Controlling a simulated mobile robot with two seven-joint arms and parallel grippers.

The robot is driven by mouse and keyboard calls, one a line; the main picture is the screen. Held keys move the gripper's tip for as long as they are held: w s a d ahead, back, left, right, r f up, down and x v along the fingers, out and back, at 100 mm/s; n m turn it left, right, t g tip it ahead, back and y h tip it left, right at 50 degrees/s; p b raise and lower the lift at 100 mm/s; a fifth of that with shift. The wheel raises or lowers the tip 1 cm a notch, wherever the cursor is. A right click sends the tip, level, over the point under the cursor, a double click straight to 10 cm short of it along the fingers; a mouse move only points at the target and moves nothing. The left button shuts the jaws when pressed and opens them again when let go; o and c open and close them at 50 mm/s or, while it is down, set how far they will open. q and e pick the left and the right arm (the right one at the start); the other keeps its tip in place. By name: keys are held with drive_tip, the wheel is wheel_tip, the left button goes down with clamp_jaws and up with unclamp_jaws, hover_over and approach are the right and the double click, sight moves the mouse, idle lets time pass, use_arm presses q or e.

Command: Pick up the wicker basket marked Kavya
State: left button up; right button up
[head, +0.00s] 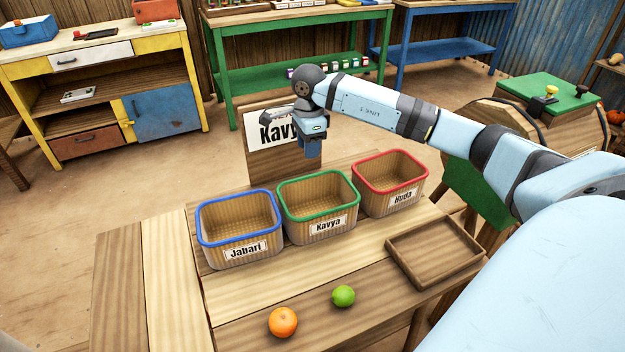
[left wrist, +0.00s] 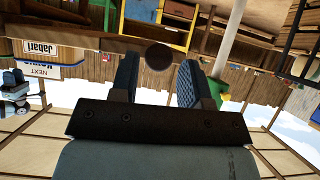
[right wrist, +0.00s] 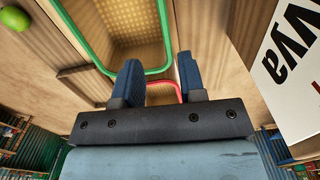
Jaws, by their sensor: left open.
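The wicker basket marked Kavya (head: 321,228) has a green rim and stands upright and empty between two other baskets on the wooden table. Its green rim also shows in the right wrist view (right wrist: 150,71). My right gripper (head: 312,152) points down above and behind this basket, in front of the sign. Its fingers (right wrist: 160,78) are apart with nothing between them, and they do not touch the basket. My left gripper (left wrist: 160,80) is open and empty, seen only in its own wrist view, away from the baskets.
A blue-rimmed basket marked Jabari (head: 238,252) stands left, a red-rimmed one marked Huda (head: 402,200) right. A sign reading Kavya (head: 262,131), partly hidden, stands behind. A shallow tray (head: 435,277), an orange (head: 283,322) and a lime (head: 343,296) are in front.

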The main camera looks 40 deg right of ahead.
wheel_tip(320, 180, down, 7)
drive_tip(key=b, duration=0.1)
hover_over(308, 202)
drive_tip(key=shift+w+d+f, duration=0.1)
drive_tip(key=shift+f, duration=1.55)
drive_tip(key=shift+w+d+f, duration=0.1)
drive_tip(key=shift+f, duration=1.5)
drive_tip(key=shift+c, duration=0.2)
clamp_jaws()
